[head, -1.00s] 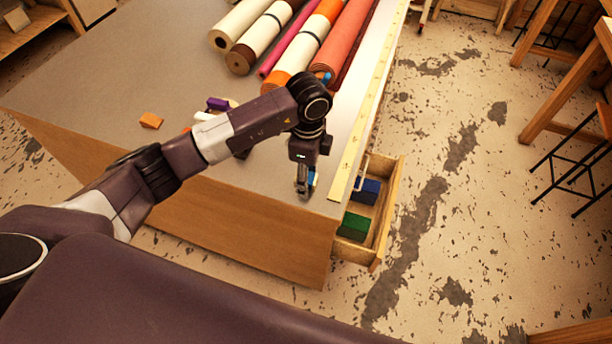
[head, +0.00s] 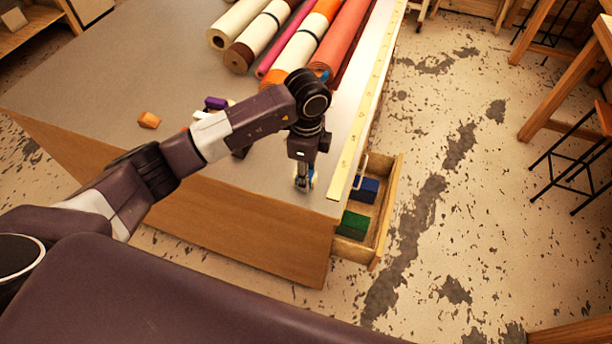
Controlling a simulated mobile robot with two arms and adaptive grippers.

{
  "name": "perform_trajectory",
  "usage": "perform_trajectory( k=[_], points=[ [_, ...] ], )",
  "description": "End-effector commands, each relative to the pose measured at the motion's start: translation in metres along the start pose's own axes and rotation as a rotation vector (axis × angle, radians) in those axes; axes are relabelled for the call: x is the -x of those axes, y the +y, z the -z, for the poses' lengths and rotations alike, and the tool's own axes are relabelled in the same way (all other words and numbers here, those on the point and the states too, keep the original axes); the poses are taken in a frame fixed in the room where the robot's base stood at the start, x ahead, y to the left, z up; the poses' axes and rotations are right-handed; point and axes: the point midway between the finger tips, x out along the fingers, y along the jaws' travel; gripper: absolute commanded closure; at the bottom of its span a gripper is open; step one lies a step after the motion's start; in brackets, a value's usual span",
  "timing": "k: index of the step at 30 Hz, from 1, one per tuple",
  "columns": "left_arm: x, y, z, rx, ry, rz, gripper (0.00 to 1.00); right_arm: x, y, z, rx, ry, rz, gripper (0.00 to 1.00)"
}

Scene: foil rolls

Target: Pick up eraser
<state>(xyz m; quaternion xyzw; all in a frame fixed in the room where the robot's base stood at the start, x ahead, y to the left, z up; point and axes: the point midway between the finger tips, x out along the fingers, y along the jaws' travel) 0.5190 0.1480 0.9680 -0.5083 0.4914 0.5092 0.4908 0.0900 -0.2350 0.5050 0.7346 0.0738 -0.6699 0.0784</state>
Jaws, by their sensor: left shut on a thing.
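My left gripper (head: 304,185) points down at the near right corner of the grey tabletop. It is shut on a small blue and pale piece, taken to be the eraser (head: 312,178). The fingers hide most of the eraser, and only an edge of it shows. I cannot tell whether it touches the tabletop. My right gripper is not in view.
The table (head: 90,85) holds several fabric rolls (head: 310,40), an orange block (head: 149,120) and a purple block (head: 215,103). A yellow ruler (head: 352,145) lies along the right edge. Below it, an open drawer (head: 388,205) holds a blue box (head: 366,189) and a green box (head: 353,225).

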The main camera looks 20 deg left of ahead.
Motion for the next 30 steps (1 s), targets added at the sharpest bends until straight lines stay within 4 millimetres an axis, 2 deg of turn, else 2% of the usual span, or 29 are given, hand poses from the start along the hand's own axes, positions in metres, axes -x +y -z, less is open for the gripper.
perform_trajectory(
  k=[5,8,12,15,18,24,30],
  points=[
    [0.020,-0.002,0.000,-0.001,0.002,0.006,0.98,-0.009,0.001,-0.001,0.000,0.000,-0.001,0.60],
    [0.041,-0.003,0.001,-0.001,0.003,0.009,0.98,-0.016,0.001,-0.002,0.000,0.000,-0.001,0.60],
    [0.084,-0.003,0.000,-0.002,0.002,0.012,0.98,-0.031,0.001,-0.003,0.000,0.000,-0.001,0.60],
    [0.118,-0.003,-0.001,-0.002,-0.001,0.012,0.98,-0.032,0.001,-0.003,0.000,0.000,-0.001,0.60],
    [0.140,-0.002,-0.002,0.000,-0.002,0.009,0.98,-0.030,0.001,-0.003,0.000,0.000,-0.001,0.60],
    [0.172,-0.001,-0.001,0.002,-0.001,0.006,0.98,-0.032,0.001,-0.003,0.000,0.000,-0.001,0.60],
    [0.190,-0.001,-0.001,0.000,0.000,0.003,0.98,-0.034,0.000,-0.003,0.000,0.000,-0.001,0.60]
  ],
)
